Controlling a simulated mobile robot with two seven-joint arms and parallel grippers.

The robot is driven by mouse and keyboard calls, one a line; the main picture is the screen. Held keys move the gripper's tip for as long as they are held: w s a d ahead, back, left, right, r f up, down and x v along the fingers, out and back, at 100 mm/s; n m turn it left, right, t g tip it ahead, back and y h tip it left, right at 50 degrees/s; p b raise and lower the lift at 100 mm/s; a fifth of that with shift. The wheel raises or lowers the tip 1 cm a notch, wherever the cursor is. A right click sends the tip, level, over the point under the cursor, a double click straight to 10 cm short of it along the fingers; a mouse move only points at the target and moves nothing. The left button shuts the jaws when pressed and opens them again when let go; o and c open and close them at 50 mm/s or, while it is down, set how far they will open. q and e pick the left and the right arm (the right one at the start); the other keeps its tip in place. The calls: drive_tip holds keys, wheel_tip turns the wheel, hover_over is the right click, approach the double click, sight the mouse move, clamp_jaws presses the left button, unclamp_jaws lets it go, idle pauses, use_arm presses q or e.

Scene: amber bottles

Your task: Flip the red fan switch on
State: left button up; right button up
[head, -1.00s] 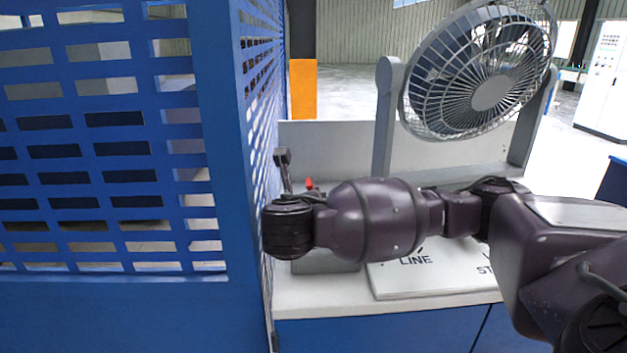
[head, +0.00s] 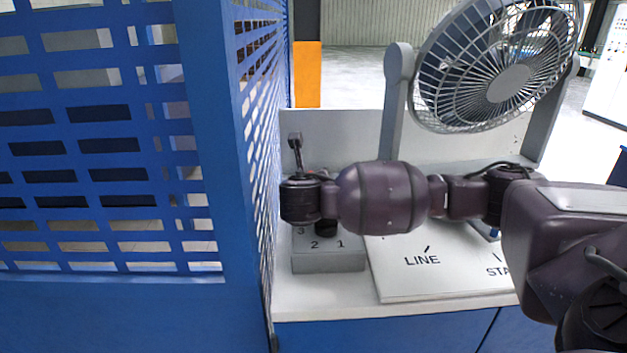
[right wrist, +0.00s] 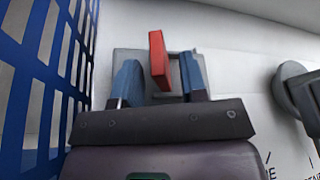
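The red fan switch is an upright red lever (right wrist: 159,60) on a grey box, seen in the right wrist view. My right gripper (right wrist: 160,66) is open, with its two blue fingers on either side of the lever. Narrow gaps show between the lever and both fingers. In the head view my right arm comes in from the right, and its wrist hides the lever and fingers. The grey box (head: 328,261) below it carries the digits 1, 2 and 3 and a dark knob (head: 326,229). The large grey fan (head: 495,75) stands behind. My left gripper is not in view.
A blue slotted panel (head: 235,200) stands close on the left of the box and wrist. A white board marked LINE (head: 420,280) lies on the counter to the right. The white counter front edge (head: 330,307) is clear.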

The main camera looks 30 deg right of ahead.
drive_tip(key=shift+x, duration=1.35)
clamp_jaws()
